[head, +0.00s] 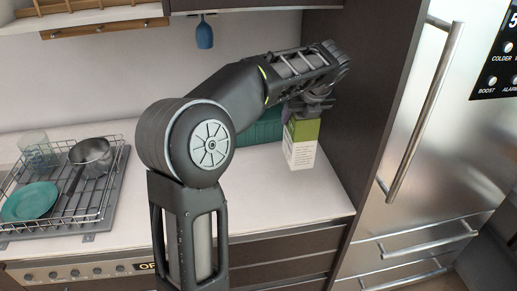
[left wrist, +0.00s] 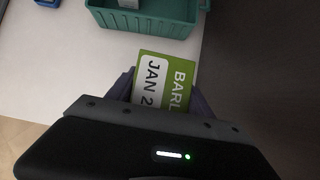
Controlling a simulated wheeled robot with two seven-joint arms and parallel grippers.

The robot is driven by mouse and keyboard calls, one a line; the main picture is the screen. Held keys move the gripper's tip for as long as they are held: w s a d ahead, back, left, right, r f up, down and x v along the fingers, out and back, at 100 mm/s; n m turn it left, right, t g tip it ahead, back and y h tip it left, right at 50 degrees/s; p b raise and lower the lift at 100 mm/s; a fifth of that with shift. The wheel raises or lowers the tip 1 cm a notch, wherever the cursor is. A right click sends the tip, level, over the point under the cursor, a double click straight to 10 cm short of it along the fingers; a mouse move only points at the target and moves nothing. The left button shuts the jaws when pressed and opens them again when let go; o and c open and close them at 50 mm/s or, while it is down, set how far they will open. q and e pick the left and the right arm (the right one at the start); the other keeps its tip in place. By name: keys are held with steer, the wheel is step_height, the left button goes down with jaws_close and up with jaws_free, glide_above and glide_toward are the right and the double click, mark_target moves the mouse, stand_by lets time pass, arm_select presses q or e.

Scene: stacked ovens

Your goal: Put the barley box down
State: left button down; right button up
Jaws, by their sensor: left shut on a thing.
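The barley box (head: 302,148) is green and white and stands upright at the right end of the white counter. Its green label with "BARL" and "JAN 2" shows in the left wrist view (left wrist: 165,78). My left gripper (head: 306,108) is above it, shut on its upper part; the two fingers flank the box in the left wrist view (left wrist: 163,95). The box's base looks at or very near the counter top; I cannot tell whether it touches. My right gripper is not in view.
A teal crate (head: 262,130) sits on the counter (head: 270,188) just behind and left of the box. A dark cabinet panel (head: 358,100) and steel fridge (head: 440,130) bound the right. A dish rack (head: 95,205) with pan and plate stands at left.

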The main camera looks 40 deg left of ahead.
mark_target(307, 129)
arm_select(q)
steer(key=shift+r, duration=0.1)
steer(key=shift+f, duration=3.2)
steer(key=shift+f, duration=1.95)
steer(key=shift+c, duration=2)
jaws_free()
steer(key=v, duration=1.2)
steer(key=shift+b, duration=0.3)
